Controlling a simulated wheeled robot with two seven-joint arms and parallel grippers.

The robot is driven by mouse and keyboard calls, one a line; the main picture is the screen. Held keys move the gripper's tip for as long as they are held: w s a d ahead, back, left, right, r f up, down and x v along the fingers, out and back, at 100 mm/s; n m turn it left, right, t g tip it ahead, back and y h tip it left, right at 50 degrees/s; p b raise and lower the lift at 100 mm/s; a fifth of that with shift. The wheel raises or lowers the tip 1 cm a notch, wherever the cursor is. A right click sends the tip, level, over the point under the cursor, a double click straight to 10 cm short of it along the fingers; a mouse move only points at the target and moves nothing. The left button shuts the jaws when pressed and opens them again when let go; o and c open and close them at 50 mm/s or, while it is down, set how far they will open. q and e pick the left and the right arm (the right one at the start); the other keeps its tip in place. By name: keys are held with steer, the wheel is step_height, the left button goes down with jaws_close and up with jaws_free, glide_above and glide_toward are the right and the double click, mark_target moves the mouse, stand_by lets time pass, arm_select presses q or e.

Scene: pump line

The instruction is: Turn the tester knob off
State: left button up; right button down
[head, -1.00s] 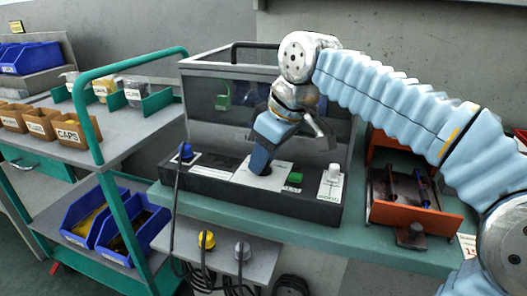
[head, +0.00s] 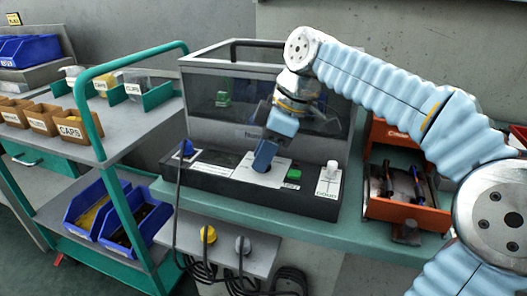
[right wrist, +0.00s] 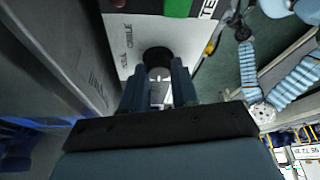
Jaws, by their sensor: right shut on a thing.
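The tester (head: 215,185) is a dark box with a clear hood, standing on the green bench. Its knob (right wrist: 157,56) is black and round and sits on a white plate on the front panel. My right gripper (head: 263,163) comes down in front of the hood onto that plate, tilted. In the right wrist view its two fingers (right wrist: 157,80) stand on either side of the knob, shut on it. In the head view the fingers hide most of the knob. My left gripper is in neither view.
A green button (head: 294,175) and a white knob-like part (head: 331,168) lie just right of the gripper. A blue plug (head: 186,147) with a cable is at the panel's left. An orange tool box (head: 405,212) stands right; a green-framed cart (head: 150,235) stands left.

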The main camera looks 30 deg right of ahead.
steer(key=c, duration=0.9)
jaws_free()
steer(key=shift+o, duration=0.2)
step_height(320, 180, up, 4)
steer(key=shift+f+p, duration=0.2)
steer(key=shift+p, duration=0.2)
steer(key=s+a+r, duration=0.7)
steer(key=s+r, duration=0.2)
steer(key=s, duration=0.3)
steer(key=shift+a+r, duration=0.2)
